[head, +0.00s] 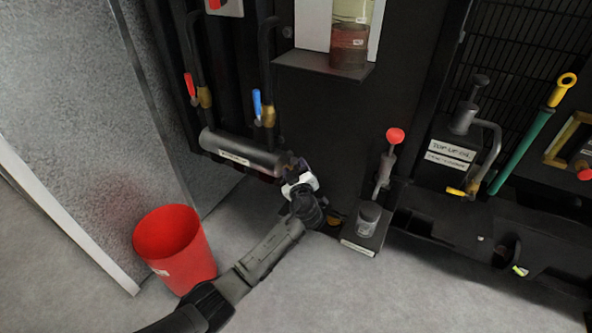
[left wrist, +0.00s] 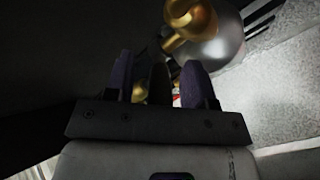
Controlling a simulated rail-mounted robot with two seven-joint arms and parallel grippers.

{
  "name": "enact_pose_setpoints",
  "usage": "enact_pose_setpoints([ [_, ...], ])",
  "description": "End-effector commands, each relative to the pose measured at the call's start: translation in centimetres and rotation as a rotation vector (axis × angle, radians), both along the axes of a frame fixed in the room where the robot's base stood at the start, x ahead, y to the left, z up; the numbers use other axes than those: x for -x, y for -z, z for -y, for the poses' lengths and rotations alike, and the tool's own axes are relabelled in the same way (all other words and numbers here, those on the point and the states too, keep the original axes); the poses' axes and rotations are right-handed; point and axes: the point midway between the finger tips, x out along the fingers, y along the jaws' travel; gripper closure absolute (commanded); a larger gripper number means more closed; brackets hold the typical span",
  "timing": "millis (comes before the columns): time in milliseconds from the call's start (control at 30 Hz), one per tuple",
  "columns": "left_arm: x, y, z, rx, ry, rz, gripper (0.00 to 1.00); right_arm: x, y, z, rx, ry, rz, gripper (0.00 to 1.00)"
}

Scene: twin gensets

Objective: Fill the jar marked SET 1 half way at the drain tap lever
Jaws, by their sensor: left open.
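My left gripper (head: 295,166) is open at the right end of a dark horizontal cylinder (head: 240,152) with a white label. In the left wrist view its two purple fingers (left wrist: 158,84) stand apart with a dark shape between them; I cannot tell if they touch it. A brass fitting (left wrist: 190,22) sits on a rounded grey end just beyond. A small grey jar-like container (head: 368,217) stands on a labelled ledge to the right. A red-knobbed lever (head: 395,137) rises above it. I cannot read SET 1 anywhere. My right gripper does not show.
A red bucket (head: 175,250) stands on the floor at left. Red (head: 190,86) and blue (head: 257,104) valve levers sit above the cylinder. A glass vessel with dark red liquid (head: 349,46) stands on a shelf. A green-handled rod (head: 522,150) is at right.

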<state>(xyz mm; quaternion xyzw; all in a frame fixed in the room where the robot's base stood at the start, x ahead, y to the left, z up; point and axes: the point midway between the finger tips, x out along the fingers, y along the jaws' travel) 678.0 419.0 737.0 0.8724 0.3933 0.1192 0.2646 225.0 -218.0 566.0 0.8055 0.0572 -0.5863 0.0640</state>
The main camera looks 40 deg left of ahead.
Motion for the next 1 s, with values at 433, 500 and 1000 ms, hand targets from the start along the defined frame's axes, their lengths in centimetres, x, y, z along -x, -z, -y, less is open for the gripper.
enact_pose_setpoints([
  [433,0.0,0.0,0.0,0.0,0.0,0.0,0.89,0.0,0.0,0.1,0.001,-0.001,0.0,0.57],
  [500,0.0,0.0,0.0,0.0,0.0,0.0,0.95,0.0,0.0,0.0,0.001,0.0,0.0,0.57],
  [1000,-0.5,0.2,1.0,0.002,0.057,0.001,1.0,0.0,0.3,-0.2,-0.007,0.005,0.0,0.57],
])
